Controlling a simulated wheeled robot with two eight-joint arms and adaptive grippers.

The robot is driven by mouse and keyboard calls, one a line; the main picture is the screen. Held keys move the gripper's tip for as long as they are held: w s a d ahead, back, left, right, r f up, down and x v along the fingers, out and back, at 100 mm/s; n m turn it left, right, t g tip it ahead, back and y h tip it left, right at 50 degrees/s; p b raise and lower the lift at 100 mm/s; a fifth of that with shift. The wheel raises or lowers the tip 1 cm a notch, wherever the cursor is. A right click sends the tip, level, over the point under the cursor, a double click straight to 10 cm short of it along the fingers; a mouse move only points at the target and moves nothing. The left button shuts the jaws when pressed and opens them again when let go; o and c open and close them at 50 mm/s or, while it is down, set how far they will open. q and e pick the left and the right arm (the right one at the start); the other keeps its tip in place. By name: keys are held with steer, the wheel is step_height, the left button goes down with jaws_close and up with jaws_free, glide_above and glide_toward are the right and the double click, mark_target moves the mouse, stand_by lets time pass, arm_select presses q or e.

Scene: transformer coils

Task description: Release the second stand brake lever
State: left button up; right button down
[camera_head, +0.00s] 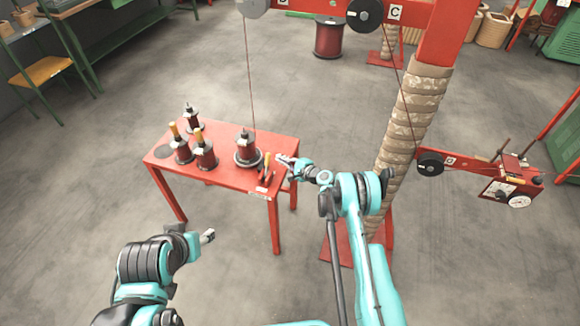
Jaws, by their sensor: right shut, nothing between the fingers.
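A red stand with a padded, wrapped column (408,115) rises right of centre. A red arm reaches right from it, with a black pulley marked C (430,164) and a box with a round gauge (519,201). A thin rod (501,150) sticks up by the box; I cannot tell whether it is a brake lever. I cannot single out the second stand brake lever. My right gripper (284,160) is shut and empty at the right edge of the red table (225,177), close to small tools (264,168). My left gripper (209,236) is in front of the table; its fingers are too small to judge.
Several dark red coils with black flanges, such as the one at the table's right (248,148), stand on the table. A red spool (329,37) stands behind. The floor left of the table is clear.

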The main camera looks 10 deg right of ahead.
mark_target(267, 165)
steer(key=shift+s+a+r+b, duration=0.25)
steer(key=shift+a+b, duration=0.05)
steer(key=shift+a, duration=0.3)
steer(key=shift+s+a+r+b, duration=0.25)
steer(key=shift+a, duration=0.3)
steer(key=shift+s+a+r, duration=0.25)
steer(key=shift+s+r, duration=0.1)
steer(key=shift+s, duration=0.05)
arm_select(q)
steer(key=shift+f, duration=0.9)
